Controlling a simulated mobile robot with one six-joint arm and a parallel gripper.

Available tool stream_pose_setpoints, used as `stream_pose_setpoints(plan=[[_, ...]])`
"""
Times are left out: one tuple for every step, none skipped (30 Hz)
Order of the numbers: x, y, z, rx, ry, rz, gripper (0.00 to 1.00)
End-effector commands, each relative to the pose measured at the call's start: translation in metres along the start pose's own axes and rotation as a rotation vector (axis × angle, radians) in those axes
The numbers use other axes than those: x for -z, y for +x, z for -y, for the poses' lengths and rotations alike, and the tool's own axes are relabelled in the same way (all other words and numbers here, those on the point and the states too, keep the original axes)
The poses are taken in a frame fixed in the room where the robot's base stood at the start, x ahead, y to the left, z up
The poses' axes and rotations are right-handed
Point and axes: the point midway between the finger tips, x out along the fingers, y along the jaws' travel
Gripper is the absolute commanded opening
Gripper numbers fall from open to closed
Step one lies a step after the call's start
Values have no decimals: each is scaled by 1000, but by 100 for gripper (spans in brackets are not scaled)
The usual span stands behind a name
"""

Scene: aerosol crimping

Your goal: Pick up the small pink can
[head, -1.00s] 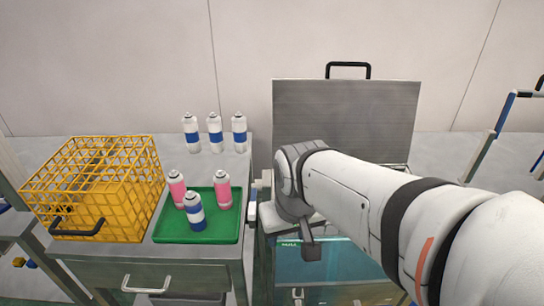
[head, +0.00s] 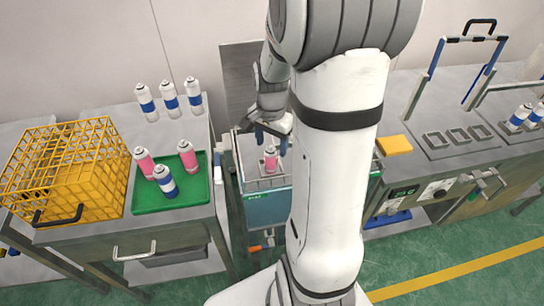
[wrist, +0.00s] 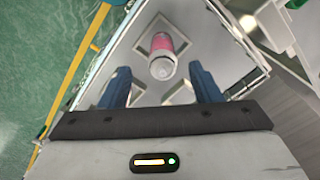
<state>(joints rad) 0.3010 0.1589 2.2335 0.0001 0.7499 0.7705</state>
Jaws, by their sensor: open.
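A small pink can (head: 270,160) with a white top stands in the open chamber of the middle machine. In the wrist view the pink can (wrist: 161,44) shows ahead, between the lines of the two blue fingers. My gripper (head: 271,139) is open and empty, just above and around the can's top in the head view; whether the fingers touch it I cannot tell. The gripper (wrist: 162,82) also shows in the wrist view, with its fingers apart. Two more pink cans, one (head: 144,162) and another (head: 187,154), stand on the green tray (head: 150,204).
A blue-banded can (head: 165,181) shares the tray. Several blue-banded cans (head: 170,96) stand behind it. A yellow crate (head: 70,165) is at left. The machine's rim (head: 240,180) surrounds the can. A yellow block (head: 394,145) lies on the right-hand bench.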

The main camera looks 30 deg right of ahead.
Motion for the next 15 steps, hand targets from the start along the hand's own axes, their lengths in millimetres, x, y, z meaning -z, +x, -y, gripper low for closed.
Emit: stream_pose_setpoints(plan=[[-1, 5, 0, -3, -1, 3, 57], [-1, 8, 0, -3, -1, 3, 57], [-2, 14, -1, -5, -2, 5, 57], [-2, 19, 0, -4, -2, 4, 57], [-2, 23, 0, -4, -2, 4, 57], [-3, 29, 0, -4, -2, 4, 57], [-2, 34, 0, -3, -2, 3, 57], [-2, 38, 0, -3, -3, 3, 57], [-2, 42, 0, -3, -3, 3, 57], [-2, 44, 0, -1, -3, 1, 57], [-2, 46, 0, -1, -3, 1, 57], [-2, 48, 0, -1, -3, 1, 57], [-2, 49, 0, -1, -3, 1, 57], [-2, 49, 0, 0, -4, 0, 57], [-2, 50, 1, 0, -4, -1, 57]])
